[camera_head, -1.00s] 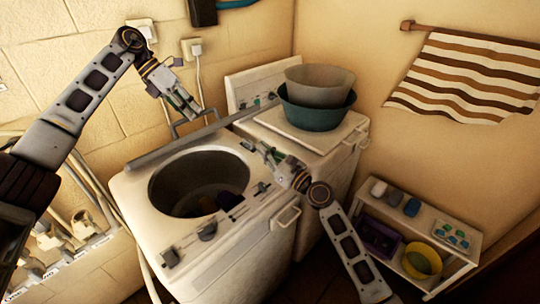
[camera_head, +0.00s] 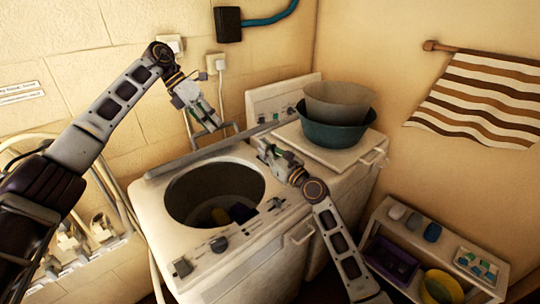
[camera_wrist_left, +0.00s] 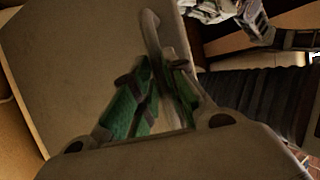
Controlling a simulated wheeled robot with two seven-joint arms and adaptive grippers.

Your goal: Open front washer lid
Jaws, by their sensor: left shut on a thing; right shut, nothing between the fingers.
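The front washer (camera_head: 255,235) is a white top-loading box with its round tub opening (camera_head: 190,205) uncovered. Some dark cloth and a yellowish item lie in the tub. Its grey lid (camera_head: 215,148) stands raised at the rear edge, seen nearly edge-on as a long bar. My left gripper (camera_head: 206,120) is behind the raised lid, on the wall side. In the left wrist view it is shut on the lid's handle (camera_wrist_left: 152,35), its green finger pads at the bar, with the flat lid panel (camera_wrist_left: 85,75) behind. My right gripper (camera_head: 267,150) is shut and empty above the washer's right rear.
A second white washer (camera_head: 345,155) stands behind to the right, with a teal basin (camera_head: 335,132) and a grey basin (camera_head: 340,103) stacked on it. A low white shelf (camera_head: 395,275) is at the lower right. Pipes and wall sockets (camera_head: 217,63) are near my left arm.

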